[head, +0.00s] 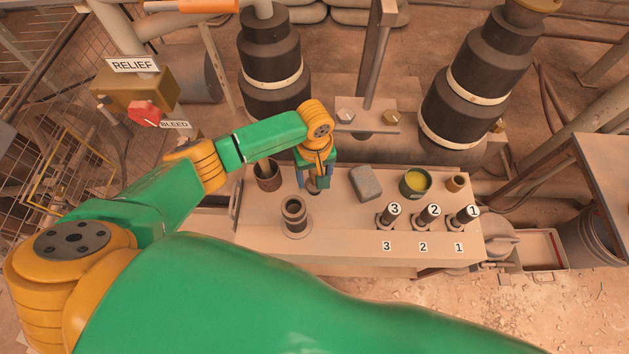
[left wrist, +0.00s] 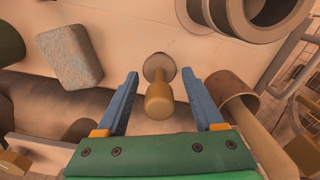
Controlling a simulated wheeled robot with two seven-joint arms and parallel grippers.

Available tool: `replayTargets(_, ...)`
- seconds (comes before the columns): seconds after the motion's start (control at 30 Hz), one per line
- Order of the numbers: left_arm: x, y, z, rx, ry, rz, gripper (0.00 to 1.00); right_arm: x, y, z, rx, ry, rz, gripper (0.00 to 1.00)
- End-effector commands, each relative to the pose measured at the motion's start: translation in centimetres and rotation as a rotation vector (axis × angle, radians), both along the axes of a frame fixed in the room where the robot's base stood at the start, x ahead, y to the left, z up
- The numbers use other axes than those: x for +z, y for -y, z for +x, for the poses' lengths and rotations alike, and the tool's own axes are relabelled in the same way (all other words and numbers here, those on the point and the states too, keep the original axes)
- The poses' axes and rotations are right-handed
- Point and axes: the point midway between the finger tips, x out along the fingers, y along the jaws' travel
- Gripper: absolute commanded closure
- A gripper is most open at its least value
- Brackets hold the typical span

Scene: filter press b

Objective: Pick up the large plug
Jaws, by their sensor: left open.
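A tan, plug-like piece with a rounded end and a wider pale disc stands on the bench; it shows whole in the left wrist view (left wrist: 159,98) and is mostly hidden by my gripper in the head view. I take it for the large plug. My left gripper (head: 314,179) is open over it. In the left wrist view the blue fingers (left wrist: 160,74) stand on either side of the plug, with a gap on both sides and no visible contact. My right gripper is not in view.
The pale bench (head: 340,240) holds a dark flanged socket (head: 294,215), a rusty cup (head: 268,176), a grey block (head: 366,183), a green tin with yellow contents (head: 415,182) and a small brass cup (head: 455,183). Dark pegs numbered 3 (head: 389,214), 2 (head: 427,215) and 1 (head: 463,216) stand at right.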

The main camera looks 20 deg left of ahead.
Motion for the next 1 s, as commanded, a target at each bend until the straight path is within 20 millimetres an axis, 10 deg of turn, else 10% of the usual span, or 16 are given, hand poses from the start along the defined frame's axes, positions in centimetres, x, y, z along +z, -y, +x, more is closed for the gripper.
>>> replayTargets(0.07,0.1,0.0,0.0,0.0,0.0,0.0,0.31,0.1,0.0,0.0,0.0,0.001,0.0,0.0)
replayTargets(0.33,0.1,0.0,0.0,-0.001,0.001,-0.001,1.0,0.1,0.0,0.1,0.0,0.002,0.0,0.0)
replayTargets(0.73,0.9,0.1,0.1,-0.001,0.002,-0.002,1.0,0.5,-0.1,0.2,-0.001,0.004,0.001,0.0)
replayTargets(1.0,6.6,1.4,-1.7,-0.007,0.002,-0.006,1.0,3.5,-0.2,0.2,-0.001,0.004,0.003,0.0)
